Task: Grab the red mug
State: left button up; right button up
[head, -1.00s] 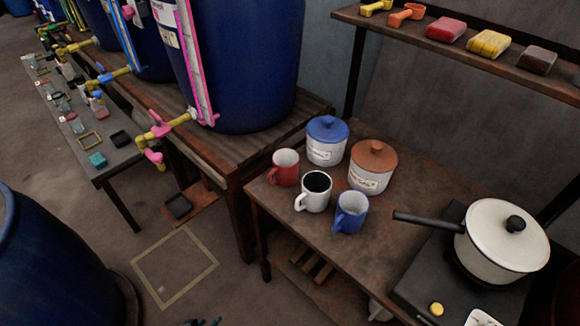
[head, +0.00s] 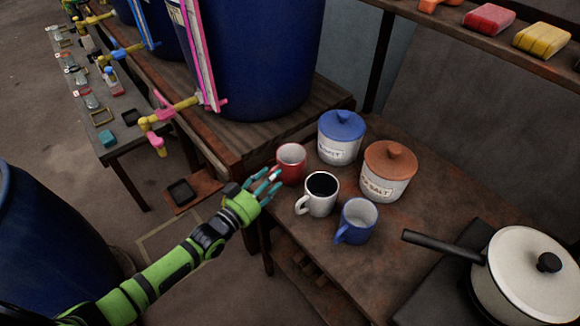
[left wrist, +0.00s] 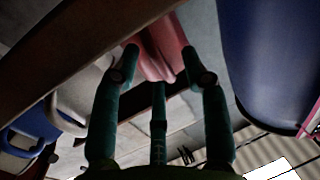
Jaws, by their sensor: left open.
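The red mug (head: 291,162) stands upright at the left edge of the wooden table (head: 330,255). My left gripper (head: 266,184) is open at its lower left, its teal fingers reaching toward it and seeming to overlap its handle side. In the left wrist view the red mug (left wrist: 163,50) lies ahead between and beyond the spread fingers of the left gripper (left wrist: 162,70). Whether a finger touches it I cannot tell. The handle is largely hidden in the head view. My right gripper is not in view.
A white mug with dark contents (head: 320,193) and a blue mug (head: 357,221) stand close to the right. Behind are a blue-lidded jar (head: 340,137) and a brown-lidded jar (head: 388,172). A pot (head: 525,275) is at right. A blue vat (head: 262,60) rises behind.

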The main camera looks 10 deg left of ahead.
pick_arm(q)
jog(key=shift+w+d, duration=0.25)
jog(key=shift+w, duration=0.4)
grip_shut()
